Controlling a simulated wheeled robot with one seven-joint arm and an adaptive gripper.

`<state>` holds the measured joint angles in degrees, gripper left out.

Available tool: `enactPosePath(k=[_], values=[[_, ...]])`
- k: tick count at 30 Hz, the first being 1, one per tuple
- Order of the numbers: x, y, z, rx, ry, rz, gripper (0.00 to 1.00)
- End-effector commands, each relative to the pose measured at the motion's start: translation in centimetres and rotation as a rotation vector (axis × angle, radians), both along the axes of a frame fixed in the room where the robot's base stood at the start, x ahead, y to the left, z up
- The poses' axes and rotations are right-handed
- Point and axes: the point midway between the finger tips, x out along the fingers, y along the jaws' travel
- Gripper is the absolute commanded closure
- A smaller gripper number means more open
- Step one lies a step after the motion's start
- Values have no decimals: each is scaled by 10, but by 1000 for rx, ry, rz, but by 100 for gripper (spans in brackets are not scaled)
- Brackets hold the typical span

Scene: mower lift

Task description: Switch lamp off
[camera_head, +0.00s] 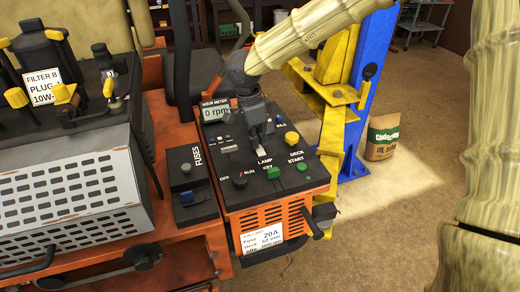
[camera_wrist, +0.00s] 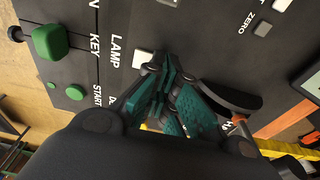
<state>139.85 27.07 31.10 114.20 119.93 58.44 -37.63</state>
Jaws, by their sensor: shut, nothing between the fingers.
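The control panel (camera_head: 222,168) of the orange mower carries a label reading LAMP, with a small white lamp switch (camera_head: 259,154) just above it. In the wrist view the white switch (camera_wrist: 143,58) shows beside the LAMP label (camera_wrist: 115,45). My gripper (camera_head: 262,142) points down at the panel right by the switch. In the wrist view my gripper's teal finger pads (camera_wrist: 163,82) are together and empty, with their tips very near the switch. I cannot tell whether they touch it. The switch's on or off position is not clear.
Close by are a green key knob (camera_head: 273,172), a green button (camera_head: 302,166), a black knob (camera_head: 240,180) and a yellow knob (camera_head: 292,138). The hour meter (camera_head: 215,112) reads 0 rpm. A blue lift post (camera_head: 367,95) with yellow brackets stands right of the panel.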

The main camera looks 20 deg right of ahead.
Motion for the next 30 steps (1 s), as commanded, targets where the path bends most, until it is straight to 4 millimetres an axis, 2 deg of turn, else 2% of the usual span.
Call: enactPosePath(k=[17,30], values=[[0,0,-5,0,0,1,100],[0,0,15,0,-1,1,100]])
